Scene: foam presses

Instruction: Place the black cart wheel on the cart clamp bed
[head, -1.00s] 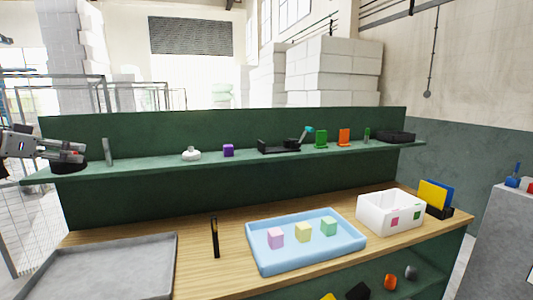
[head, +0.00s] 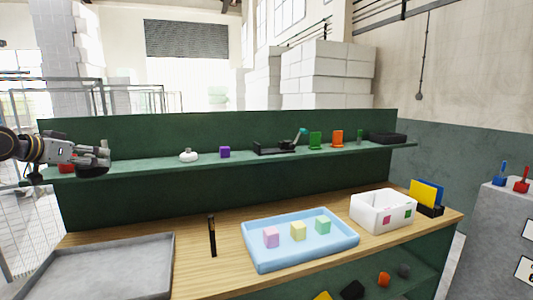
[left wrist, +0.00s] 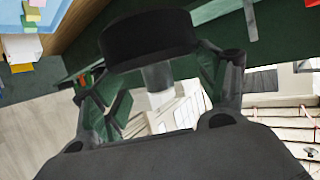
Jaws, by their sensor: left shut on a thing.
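The black cart wheel (head: 93,171) is between the fingers of my left gripper (head: 92,160), at the left end of the green shelf. In the left wrist view the black wheel (left wrist: 150,38) spans the fingers of my left gripper (left wrist: 155,65), which is shut on it. I cannot tell whether the wheel clears the shelf. A black clamp with a flat bed (head: 268,150) and a teal-tipped handle stands on the shelf's middle, well to the right of the gripper. Nothing lies on the visible part of its bed. My right gripper is out of view.
On the shelf (head: 135,167) are a red piece (head: 67,168), a grey post (head: 104,148) close behind the gripper, a white knob-like piece (head: 188,156) and a purple cube (head: 225,152). Green and orange pieces and a black tray (head: 388,138) stand further right.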

